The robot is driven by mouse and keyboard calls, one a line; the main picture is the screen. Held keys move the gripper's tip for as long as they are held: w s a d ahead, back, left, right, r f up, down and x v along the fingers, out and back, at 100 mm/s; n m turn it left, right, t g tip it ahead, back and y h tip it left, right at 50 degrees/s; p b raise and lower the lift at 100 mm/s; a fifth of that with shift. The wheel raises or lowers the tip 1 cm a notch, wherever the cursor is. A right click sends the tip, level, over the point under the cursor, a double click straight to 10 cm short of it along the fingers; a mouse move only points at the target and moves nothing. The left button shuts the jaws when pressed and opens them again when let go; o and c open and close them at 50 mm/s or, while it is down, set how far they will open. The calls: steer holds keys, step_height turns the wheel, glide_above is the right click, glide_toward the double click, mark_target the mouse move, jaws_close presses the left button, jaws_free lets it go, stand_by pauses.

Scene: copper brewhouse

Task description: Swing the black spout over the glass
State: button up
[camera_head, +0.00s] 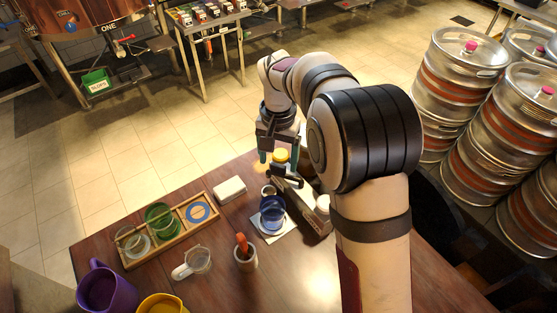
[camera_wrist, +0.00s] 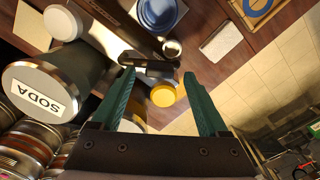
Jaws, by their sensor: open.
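The black spout (camera_head: 287,182) lies just below my gripper, near the long dark-sided body on the table. In the wrist view the spout (camera_wrist: 148,66) runs across between my fingertips, with a yellow round cap (camera_wrist: 163,95) beside it. The blue glass (camera_head: 271,214) stands upright on a white square mat (camera_head: 262,229), in front of the spout; its top shows in the wrist view (camera_wrist: 158,10). The spout appears to lie to one side of the glass. My gripper (camera_head: 279,163) is open, its green fingers (camera_wrist: 160,88) on either side of the cap and apart from it.
A small silver-rimmed cup (camera_head: 268,190) is next to the glass. A SODA canister (camera_wrist: 45,85) is close at the wrist view's left.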

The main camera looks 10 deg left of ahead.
steer(key=shift+f, duration=0.95)
jaws_close()
steer(key=shift+r, duration=0.1)
stand_by(0.6)
